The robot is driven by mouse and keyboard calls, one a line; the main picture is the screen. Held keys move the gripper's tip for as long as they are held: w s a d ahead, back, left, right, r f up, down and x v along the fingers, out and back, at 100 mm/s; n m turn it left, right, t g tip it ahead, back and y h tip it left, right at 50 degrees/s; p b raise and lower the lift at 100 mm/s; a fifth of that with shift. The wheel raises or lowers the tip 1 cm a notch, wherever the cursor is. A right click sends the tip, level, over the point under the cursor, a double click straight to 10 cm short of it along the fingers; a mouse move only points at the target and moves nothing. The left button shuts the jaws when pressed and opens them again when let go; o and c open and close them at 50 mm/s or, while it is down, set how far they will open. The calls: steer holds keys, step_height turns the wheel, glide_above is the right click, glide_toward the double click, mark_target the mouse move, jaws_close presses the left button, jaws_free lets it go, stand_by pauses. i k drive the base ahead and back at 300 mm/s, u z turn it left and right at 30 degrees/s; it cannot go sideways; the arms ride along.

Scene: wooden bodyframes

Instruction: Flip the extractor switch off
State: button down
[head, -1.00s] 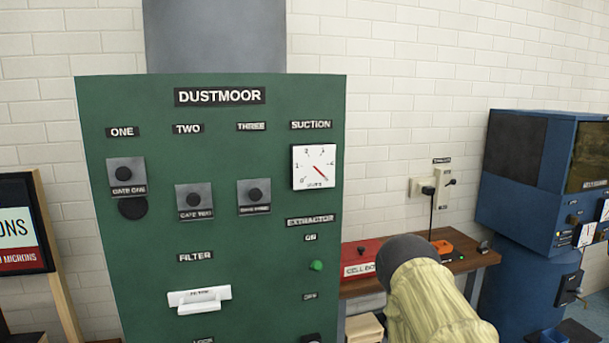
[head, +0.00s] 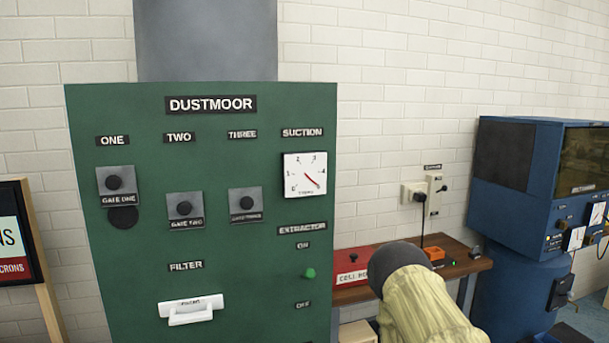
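The green Dustmoor cabinet (head: 240,235) stands at the left and centre of the head view. Its EXTRACTOR label (head: 302,229) is low on the right side, with an ON label (head: 303,245) beneath it. A small green knob or lamp (head: 309,273) sits between ON and the OFF label (head: 302,305); I cannot tell which it is. The panel below OFF is cut off by the frame. My arm shows at the lower right, in a pale yellow sleeve with a dark grey joint. My gripper is not in view.
The suction gauge (head: 305,175) has its needle near 4. Three gate plates and a white filter handle (head: 191,309) are on the panel. A wooden bench (head: 462,265) with a red box (head: 352,265) stands behind my arm. A blue machine (head: 520,185) is at the right.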

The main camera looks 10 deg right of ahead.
mark_target(310, 273)
steer(key=k, duration=1.35)
steer(key=u, duration=0.2)
steer(key=i, duration=0.9)
steer(key=u, duration=0.05)
